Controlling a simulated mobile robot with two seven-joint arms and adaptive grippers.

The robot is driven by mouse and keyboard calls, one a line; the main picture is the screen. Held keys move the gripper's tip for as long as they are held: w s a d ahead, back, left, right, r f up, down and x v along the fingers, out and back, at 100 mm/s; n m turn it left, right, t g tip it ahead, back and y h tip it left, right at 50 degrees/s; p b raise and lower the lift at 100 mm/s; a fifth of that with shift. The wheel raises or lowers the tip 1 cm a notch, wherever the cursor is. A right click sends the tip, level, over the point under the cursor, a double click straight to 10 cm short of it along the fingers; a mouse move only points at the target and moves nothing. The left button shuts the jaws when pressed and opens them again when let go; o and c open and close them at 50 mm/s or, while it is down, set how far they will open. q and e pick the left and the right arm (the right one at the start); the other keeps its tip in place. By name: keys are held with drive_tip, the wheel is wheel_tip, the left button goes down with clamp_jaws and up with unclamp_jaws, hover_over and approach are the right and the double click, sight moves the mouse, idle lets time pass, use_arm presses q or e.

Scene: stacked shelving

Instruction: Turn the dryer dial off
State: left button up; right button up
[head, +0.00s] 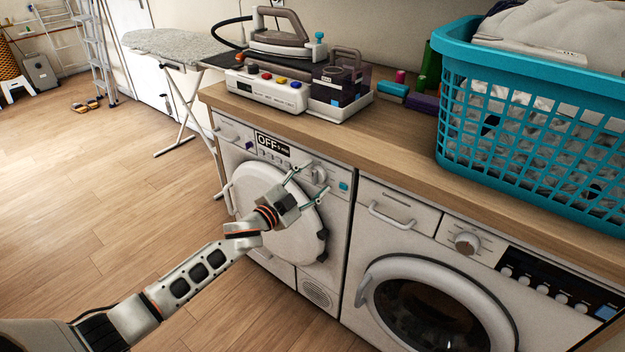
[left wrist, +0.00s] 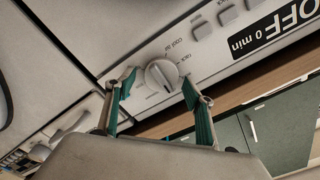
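The dryer (head: 345,215) is the left white machine under the wooden counter, with its round door shut. Its display (head: 270,144) reads OFF, and in the left wrist view the display (left wrist: 280,30) reads "OFF 0 min". The dryer dial (head: 318,174) is a round light knob on the panel; it also shows in the left wrist view (left wrist: 161,76). My left gripper (head: 311,183) is open in front of the dial. In the left wrist view its green-padded fingers (left wrist: 158,80) stand on either side of the dial, with small visible gaps. My right gripper is not in view.
A washing machine (head: 385,243) stands to the right of the dryer. On the counter (head: 400,130) are an iron on its base (head: 266,90), a dark box and a blue laundry basket (head: 545,150). An ironing board (head: 172,45) stands at the back left. The left floor is mostly clear.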

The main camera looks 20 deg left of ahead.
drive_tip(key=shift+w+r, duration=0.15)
use_arm(q)
drive_tip(key=v, duration=1.2)
idle(0.3)
drive_tip(key=s+d+f+n+g+y+p, duration=0.1)
drive_tip(key=s+f, duration=0.4)
drive_tip(key=s, duration=0.5)
drive_tip(key=s+d+f+n+g+y+p, duration=0.1)
drive_tip(key=s+d+f+n+g+p, duration=0.2)
drive_tip(key=s, duration=0.8)
drive_tip(key=s+d+f+n+g+y+p, duration=0.1)
drive_tip(key=s+d+f+n+g+p, duration=0.1)
drive_tip(key=s+f+n+p, duration=0.2)
drive_tip(key=s+f, duration=0.3)
drive_tip(key=s, duration=0.4)
drive_tip(key=shift+f+n+y+p, duration=0.3)
drive_tip(key=shift+p, duration=0.1)
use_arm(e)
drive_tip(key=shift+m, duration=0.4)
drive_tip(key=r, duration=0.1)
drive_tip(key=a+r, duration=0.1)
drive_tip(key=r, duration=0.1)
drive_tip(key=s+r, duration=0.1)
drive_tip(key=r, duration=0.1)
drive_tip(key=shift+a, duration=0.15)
use_arm(q)
drive_tip(key=shift+d, duration=0.1)
